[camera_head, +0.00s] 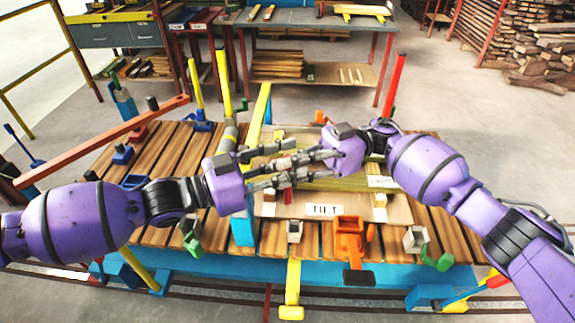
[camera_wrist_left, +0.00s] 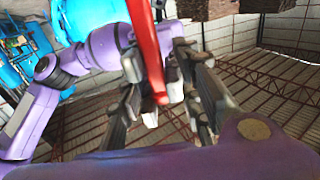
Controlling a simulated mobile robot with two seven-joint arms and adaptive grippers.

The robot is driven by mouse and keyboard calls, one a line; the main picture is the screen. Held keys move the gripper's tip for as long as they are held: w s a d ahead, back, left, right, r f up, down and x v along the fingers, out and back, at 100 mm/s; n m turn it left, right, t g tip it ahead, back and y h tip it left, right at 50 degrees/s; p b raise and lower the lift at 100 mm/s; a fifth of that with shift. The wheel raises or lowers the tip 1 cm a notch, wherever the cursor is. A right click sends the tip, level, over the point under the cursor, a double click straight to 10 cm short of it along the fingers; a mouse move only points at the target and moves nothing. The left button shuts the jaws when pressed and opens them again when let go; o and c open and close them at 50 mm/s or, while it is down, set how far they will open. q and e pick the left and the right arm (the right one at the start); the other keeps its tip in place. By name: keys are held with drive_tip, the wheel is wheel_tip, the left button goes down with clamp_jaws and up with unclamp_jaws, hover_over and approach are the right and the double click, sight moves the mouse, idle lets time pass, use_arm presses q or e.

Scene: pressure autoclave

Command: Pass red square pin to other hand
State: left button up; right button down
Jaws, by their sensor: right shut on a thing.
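The red square pin (camera_wrist_left: 148,45) is a long red bar running from the top edge to the middle of the left wrist view. In the head view only a short red piece (camera_head: 288,196) shows among the fingers; most of it is hidden. My right gripper (camera_head: 308,168) is shut on the pin and reaches in from the right. My left gripper (camera_head: 290,160) comes in from the left, its fingers overlapping those of the right. In the left wrist view my left fingers (camera_wrist_left: 162,100) stand apart on either side of the pin; contact with it is not clear.
Both grippers are above a slatted wooden bench (camera_head: 100,172). A cardboard panel with a TILT label (camera_head: 322,210) lies below them. Yellow posts (camera_head: 223,82) and a red post (camera_head: 396,82) stand behind. An orange clamp (camera_head: 349,238) is at the front edge.

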use_arm(q)
drive_tip(key=v, duration=1.2)
drive_tip(key=s+d+f+n+t+y, duration=0.25)
drive_tip(key=s+f+n, duration=0.2)
drive_tip(key=f, duration=0.25)
drive_tip(key=s+d+f+n+t+y, duration=0.1)
drive_tip(key=s+d+f+n+t, duration=0.3)
drive_tip(key=f, duration=0.4)
drive_tip(key=s+a+f+n+g+y, duration=0.1)
drive_tip(key=s+a+f+y, duration=0.3)
drive_tip(key=f, duration=0.4)
drive_tip(key=s+a+f+n+g+y, duration=0.1)
drive_tip(key=s+a+f+y, duration=0.3)
drive_tip(key=f, duration=0.4)
drive_tip(key=s+a+f+n+g+y, duration=0.2)
drive_tip(key=s+a+f+g+y, duration=0.1)
drive_tip(key=f, duration=0.5)
drive_tip(key=s+a+y, duration=0.1)
drive_tip(key=s+a, duration=0.1)
drive_tip(key=s, duration=0.1)
drive_tip(key=shift+a+f+g, duration=0.25)
drive_tip(key=shift+a+g, duration=0.05)
drive_tip(key=shift+g, duration=0.05)
